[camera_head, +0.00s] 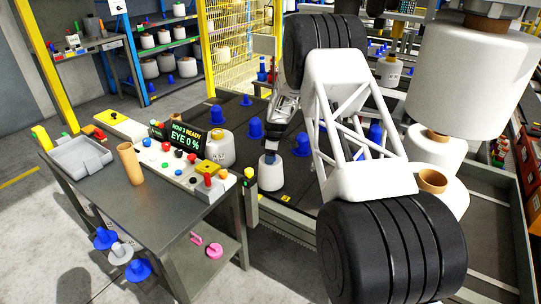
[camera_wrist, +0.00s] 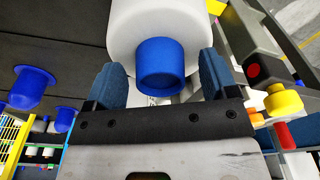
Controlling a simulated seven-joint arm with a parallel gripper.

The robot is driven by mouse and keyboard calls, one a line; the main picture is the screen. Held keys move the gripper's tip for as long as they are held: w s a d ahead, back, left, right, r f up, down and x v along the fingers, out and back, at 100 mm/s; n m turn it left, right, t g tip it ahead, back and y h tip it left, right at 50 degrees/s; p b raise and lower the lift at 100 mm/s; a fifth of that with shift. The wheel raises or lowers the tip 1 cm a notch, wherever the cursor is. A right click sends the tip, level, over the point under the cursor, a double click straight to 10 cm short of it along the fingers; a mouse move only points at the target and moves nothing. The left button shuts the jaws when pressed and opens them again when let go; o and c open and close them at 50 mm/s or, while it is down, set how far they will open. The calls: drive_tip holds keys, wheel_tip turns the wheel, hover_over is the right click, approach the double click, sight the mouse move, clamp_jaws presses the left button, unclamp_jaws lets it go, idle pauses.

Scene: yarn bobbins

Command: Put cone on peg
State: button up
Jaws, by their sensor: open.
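A white yarn cone (camera_head: 270,175) stands upright at the near edge of a dark surface with blue pegs. Its blue top (camera_wrist: 161,66) shows large in the wrist view, with the white body (camera_wrist: 150,22) beyond. My gripper (camera_head: 271,155) is over this cone. In the wrist view my open gripper (camera_wrist: 162,80) has one blue-grey finger on each side of the blue top, with gaps visible. Blue pegs stand bare on the dark surface, one (camera_head: 255,129) behind the cone and another (camera_head: 216,115) farther left. What is beneath the cone is hidden.
Another white cone (camera_head: 220,150) stands just left, beside the control panel (camera_head: 188,160) with buttons and a display. The grey table (camera_head: 120,200) holds a cardboard tube (camera_head: 130,163) and a tray (camera_head: 79,155). Large white cones (camera_head: 470,80) stand at right.

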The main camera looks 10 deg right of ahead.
drive_tip(key=shift+s+d+r, duration=0.1)
drive_tip(key=shift+d+r, duration=0.05)
drive_tip(key=shift+r, duration=1.1)
drive_tip(key=shift+d+r, duration=0.15)
drive_tip(key=shift+r, duration=1.15)
drive_tip(key=shift+s+d+r, duration=0.1)
drive_tip(key=shift+d+r, duration=0.05)
drive_tip(key=shift+r, duration=1.2)
